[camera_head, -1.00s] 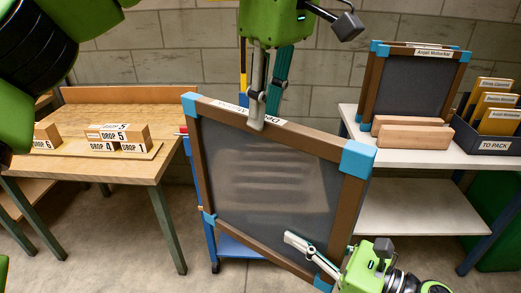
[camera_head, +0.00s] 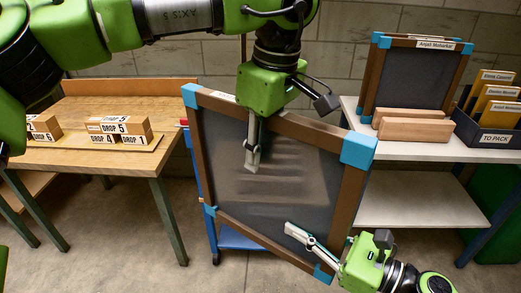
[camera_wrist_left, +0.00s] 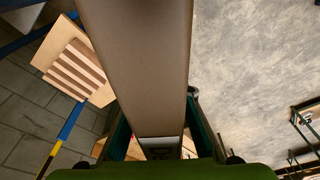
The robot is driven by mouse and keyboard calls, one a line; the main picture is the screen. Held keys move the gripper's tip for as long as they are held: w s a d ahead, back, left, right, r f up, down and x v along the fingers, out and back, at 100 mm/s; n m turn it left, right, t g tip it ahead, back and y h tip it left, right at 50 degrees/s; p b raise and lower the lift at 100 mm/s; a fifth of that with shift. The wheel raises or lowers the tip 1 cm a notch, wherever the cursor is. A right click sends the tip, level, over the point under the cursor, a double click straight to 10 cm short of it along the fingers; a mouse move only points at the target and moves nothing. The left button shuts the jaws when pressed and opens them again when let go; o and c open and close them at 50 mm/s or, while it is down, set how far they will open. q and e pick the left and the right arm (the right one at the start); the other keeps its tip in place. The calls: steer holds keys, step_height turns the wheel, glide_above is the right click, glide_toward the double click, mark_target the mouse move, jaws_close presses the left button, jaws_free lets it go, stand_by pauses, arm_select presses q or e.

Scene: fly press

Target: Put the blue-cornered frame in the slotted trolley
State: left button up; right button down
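The blue-cornered frame (camera_head: 345,205) has brown bars and a dark panel. It stands tilted, large in the middle of the head view. My left gripper (camera_head: 254,158) reaches down over its top bar, one finger in front of the panel. In the left wrist view the brown bar (camera_wrist_left: 140,60) runs between its fingers, with gaps beside it; it looks open.
A wooden table (camera_head: 60,158) with DROP-numbered blocks stands left. A white shelf unit (camera_head: 430,210) at right holds another blue-cornered frame (camera_head: 415,75), wooden blocks (camera_head: 415,130) and a TO PACK box (camera_head: 485,135). Bare floor lies below the table.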

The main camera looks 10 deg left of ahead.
arm_select(q)
jaws_close()
arm_select(e)
steer(key=shift+r, duration=0.15)
steer(key=c, duration=2.2)
jaws_free()
arm_select(q)
steer(key=shift+r, duration=0.1)
arm_select(e)
steer(key=shift+d, duration=0.1)
